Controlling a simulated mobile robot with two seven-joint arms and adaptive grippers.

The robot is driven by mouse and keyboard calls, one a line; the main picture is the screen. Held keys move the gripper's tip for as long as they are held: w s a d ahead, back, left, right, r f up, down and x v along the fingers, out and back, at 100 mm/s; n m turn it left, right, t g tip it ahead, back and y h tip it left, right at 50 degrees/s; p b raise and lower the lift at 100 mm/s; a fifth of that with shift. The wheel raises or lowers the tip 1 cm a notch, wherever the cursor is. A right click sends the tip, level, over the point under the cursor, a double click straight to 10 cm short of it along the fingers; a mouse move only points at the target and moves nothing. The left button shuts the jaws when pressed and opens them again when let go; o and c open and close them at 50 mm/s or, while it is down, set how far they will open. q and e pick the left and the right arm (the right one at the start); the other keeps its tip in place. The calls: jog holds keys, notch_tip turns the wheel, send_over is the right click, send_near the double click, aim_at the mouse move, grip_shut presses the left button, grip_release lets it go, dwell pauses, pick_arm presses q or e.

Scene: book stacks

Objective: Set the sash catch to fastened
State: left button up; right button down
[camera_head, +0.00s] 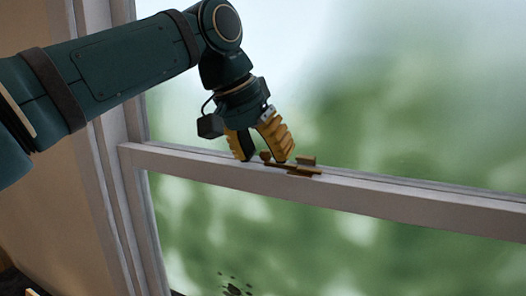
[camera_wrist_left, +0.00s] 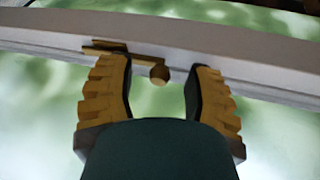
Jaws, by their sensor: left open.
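The sash catch (camera_head: 305,168) is a small brass piece on the pale meeting rail of the window. Its round knob (camera_head: 265,156) shows at its left end. My left gripper (camera_head: 264,158) has yellow ribbed fingers, which are open and stand on either side of the knob. In the left wrist view the knob (camera_wrist_left: 159,74) lies between the two open fingers (camera_wrist_left: 160,95), apart from both, nearer the left one. The catch's plate (camera_wrist_left: 104,47) is partly hidden behind the left finger there. My right gripper is not in view.
The window rail (camera_head: 420,203) runs across the view, with glass above and below it. The window's side frame (camera_head: 125,200) stands at the left. A dark plant tip (camera_head: 235,288) shows low down. The rail right of the catch is clear.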

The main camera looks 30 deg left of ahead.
pick_arm(q)
grip_shut()
